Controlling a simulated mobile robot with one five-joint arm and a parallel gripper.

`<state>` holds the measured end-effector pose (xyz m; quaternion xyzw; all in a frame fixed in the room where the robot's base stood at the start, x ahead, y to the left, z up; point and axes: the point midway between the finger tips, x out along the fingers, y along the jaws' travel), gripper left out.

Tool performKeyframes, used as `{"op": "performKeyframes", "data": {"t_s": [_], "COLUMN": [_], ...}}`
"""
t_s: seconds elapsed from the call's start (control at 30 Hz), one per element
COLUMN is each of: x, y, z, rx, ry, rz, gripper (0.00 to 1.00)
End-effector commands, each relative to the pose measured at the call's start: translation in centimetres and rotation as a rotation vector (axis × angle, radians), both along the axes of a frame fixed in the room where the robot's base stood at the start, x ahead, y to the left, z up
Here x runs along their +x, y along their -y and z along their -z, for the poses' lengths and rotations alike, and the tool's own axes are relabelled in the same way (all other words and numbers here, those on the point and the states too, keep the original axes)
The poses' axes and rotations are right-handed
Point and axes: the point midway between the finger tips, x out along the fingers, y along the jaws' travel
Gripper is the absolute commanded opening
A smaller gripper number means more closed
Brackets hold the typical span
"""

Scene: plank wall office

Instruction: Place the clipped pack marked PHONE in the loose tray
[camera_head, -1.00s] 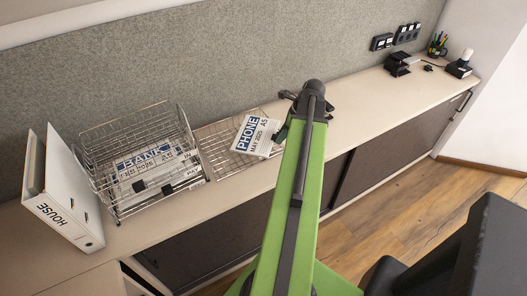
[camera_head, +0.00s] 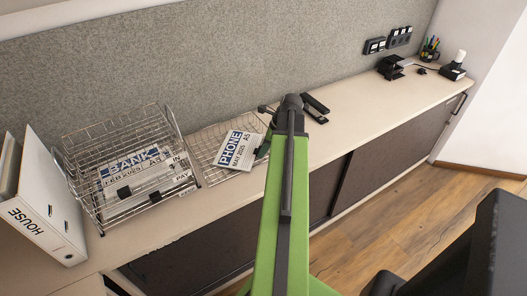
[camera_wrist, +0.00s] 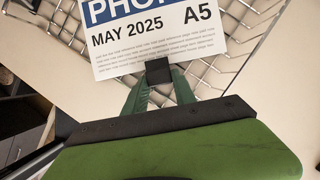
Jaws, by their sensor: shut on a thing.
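The clipped pack marked PHONE (camera_head: 237,151) is a white sheet pack with a blue title band and the text MAY 2025 A5. It also shows in the wrist view (camera_wrist: 155,42), its top cut off. My gripper (camera_wrist: 158,75) is shut on its lower edge, at a black clip. In the head view my gripper (camera_head: 264,146) is partly hidden by my green arm. The pack is tilted over the loose wire tray (camera_head: 206,151), which lies beside the stacked trays. I cannot tell whether the pack touches the tray. Tray wires show around the pack in the wrist view.
Stacked wire trays (camera_head: 72,165) hold a BANK pack (camera_head: 133,165) and other packs. A white HOUSE binder (camera_head: 45,205) stands at far left. A black stapler-like object (camera_head: 315,108) lies right of my arm. A grey panel (camera_head: 200,70) runs behind.

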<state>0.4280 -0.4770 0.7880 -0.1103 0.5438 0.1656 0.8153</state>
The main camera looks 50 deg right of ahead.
Motion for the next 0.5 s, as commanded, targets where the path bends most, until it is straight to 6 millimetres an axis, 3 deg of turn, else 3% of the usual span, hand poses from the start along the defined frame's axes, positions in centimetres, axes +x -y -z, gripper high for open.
{"op": "performKeyframes", "data": {"t_s": [0.2,0.23,0.37,0.5], "x": [-0.04,-0.08,-0.15,-0.21], "y": [0.0,-0.01,-0.05,-0.08], "z": [0.87,0.78,0.79,0.44], "rx": [0.0,0.0,0.001,0.001], "ry": [-0.001,-0.002,-0.005,-0.007], "rz": [0.0,0.001,-0.001,-0.002], "gripper": [0.0,0.35,0.52,0.54]}}
